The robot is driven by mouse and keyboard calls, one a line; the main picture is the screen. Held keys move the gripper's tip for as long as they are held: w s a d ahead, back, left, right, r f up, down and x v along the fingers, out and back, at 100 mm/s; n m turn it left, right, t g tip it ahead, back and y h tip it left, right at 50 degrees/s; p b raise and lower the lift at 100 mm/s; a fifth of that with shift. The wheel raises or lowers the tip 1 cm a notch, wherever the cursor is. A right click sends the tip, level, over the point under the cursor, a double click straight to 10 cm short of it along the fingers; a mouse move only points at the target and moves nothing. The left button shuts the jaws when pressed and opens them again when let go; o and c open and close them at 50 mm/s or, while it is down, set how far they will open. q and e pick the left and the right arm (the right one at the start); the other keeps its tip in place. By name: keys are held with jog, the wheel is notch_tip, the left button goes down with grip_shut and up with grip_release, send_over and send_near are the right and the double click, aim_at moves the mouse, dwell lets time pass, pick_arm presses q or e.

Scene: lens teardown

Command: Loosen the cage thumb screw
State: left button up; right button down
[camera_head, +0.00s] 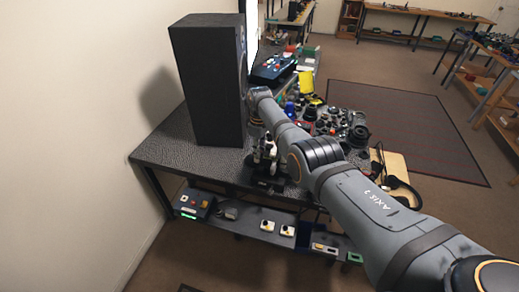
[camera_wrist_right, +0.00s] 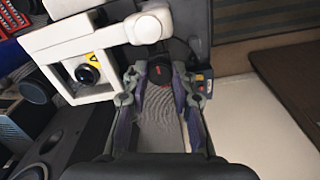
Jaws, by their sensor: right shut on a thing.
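In the right wrist view, my right gripper (camera_wrist_right: 160,88) has its two fingers on either side of a dark round part (camera_wrist_right: 160,69) with a small red marking. I take this part to be the cage thumb screw. It sits below a white cylinder (camera_wrist_right: 151,27). Left of it is a white square frame (camera_wrist_right: 84,43) with a yellow warning label (camera_wrist_right: 94,59) and a black knob (camera_wrist_right: 89,76). In the head view, my right arm reaches in from the lower right to the table; its fingertips cannot be made out clearly there. My left gripper is not in view.
A tall black speaker (camera_head: 205,85) stands left on the dark table (camera_head: 160,152). Many small lens parts (camera_head: 335,122) lie behind my arm. A wooden board (camera_head: 396,166) is at the right. A lower shelf (camera_head: 255,216) holds small devices.

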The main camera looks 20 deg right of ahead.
jog(key=c, duration=1.4)
grip_release()
notch_tip(320, 180, up, 12)
jog(key=shift+r, duration=0.1)
